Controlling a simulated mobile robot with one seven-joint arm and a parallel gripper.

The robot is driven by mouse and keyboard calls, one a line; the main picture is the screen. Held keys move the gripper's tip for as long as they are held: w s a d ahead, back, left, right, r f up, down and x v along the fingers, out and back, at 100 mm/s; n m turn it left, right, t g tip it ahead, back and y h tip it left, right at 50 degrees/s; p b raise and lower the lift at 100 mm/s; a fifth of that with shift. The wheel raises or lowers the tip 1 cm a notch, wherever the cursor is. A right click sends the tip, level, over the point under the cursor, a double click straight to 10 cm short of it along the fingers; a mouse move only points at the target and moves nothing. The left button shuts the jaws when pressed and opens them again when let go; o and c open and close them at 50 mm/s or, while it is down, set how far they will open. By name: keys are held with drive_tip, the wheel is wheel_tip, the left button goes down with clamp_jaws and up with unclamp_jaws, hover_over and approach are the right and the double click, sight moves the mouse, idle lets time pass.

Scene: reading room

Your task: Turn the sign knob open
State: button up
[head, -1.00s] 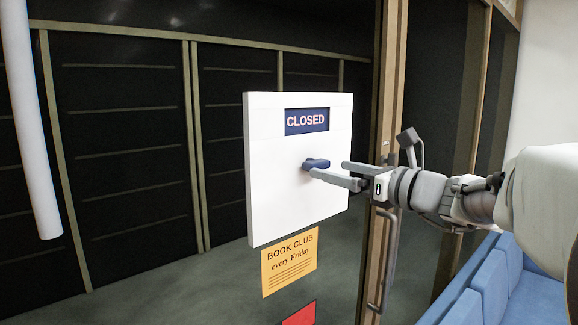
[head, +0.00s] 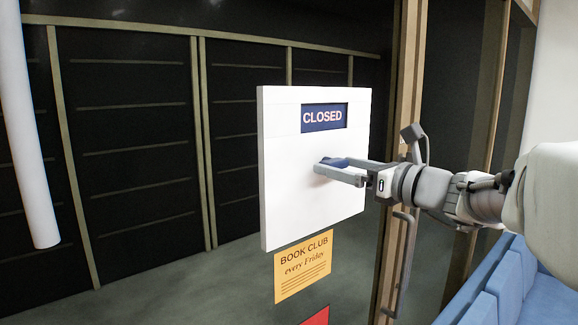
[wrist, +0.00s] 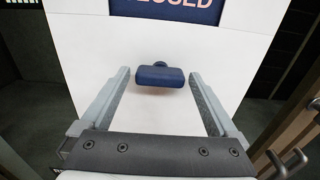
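The sign is a white square board (head: 300,205) with a dark blue window (head: 324,117) reading CLOSED. A blue knob (head: 334,162) sticks out from the middle of the board, partly hidden by my gripper in the head view. My gripper (head: 322,167) is open, with its fingertips close to the board at the knob. In the wrist view the knob (wrist: 160,76) lies horizontally between the two finger ends, with a gap on each side. The lower part of the CLOSED lettering shows at the top of the wrist view.
A yellow BOOK CLUB notice (head: 303,267) and a red sheet (head: 316,317) are below the board. A wooden door frame with a metal handle (head: 407,265) stands to the right. Blue seats (head: 500,290) are at the lower right. A white pole (head: 25,130) is at left.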

drive_tip(key=c, duration=1.1)
drive_tip(key=shift+f+b, duration=0.1)
drive_tip(key=shift+b, duration=0.2)
drive_tip(key=shift+n+b, duration=8.9)
drive_tip(key=shift+b, duration=0.8)
